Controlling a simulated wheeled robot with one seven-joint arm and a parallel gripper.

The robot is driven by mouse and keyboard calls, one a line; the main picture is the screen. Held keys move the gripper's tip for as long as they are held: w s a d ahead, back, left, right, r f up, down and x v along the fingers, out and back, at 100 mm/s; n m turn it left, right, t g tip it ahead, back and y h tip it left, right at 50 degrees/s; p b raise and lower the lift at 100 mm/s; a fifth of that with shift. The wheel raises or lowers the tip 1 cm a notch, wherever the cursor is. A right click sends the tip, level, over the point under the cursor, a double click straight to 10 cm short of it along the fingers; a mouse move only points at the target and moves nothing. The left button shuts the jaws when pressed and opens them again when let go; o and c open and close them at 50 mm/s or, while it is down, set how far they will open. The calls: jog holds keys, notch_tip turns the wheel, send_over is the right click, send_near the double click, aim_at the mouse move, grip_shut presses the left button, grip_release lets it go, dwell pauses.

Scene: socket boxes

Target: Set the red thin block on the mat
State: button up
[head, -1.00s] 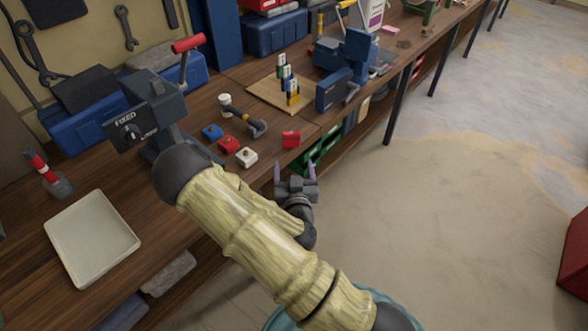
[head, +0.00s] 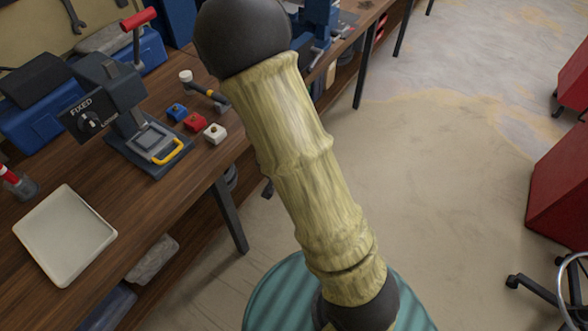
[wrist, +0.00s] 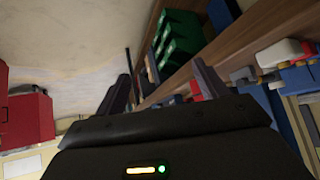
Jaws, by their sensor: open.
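My gripper (wrist: 165,88) is open, its two dark fingers spread apart with nothing between them in the wrist view. In the head view it is hidden behind my arm. The red thin block is not clearly seen now; in the earlier head view it lay near the bench's front edge. A small red patch at the right of the wrist view is too unclear to name. The mat, a tan square with several small coloured blocks on it earlier, is hidden behind my arm in the head view. I cannot make it out in the wrist view.
Small blue (head: 176,111), red (head: 195,122) and white (head: 215,133) boxes sit on the bench (head: 150,200). A red cabinet (head: 560,190) stands right; the floor between is open.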

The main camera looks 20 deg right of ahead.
jog(key=s+r+n+g+y, duration=0.2)
jog(key=s+r+n+g, duration=0.3)
jog(key=s+r, duration=0.5)
jog(key=s, duration=0.3)
jog(key=shift+a+y, duration=0.3)
jog(key=shift+a, duration=0.1)
jog(key=shift+o, duration=0.2)
jog(key=shift+r, duration=0.1)
jog(key=shift+o, duration=0.3)
jog(key=shift+r, duration=0.1)
jog(key=w+r+p, duration=0.2)
jog(key=w+r, duration=0.1)
jog(key=w, duration=1)
jog(key=w+r+m+t+p, duration=0.1)
jog(key=w+r+p, duration=0.2)
jog(key=w, duration=0.9)
jog(key=shift+w+r+m, duration=0.25)
jog(key=shift+w+m, duration=0.05)
jog(key=shift+w, duration=0.1)
jog(key=shift+d+f+p, duration=0.15)
jog(key=shift+p, duration=0.15)
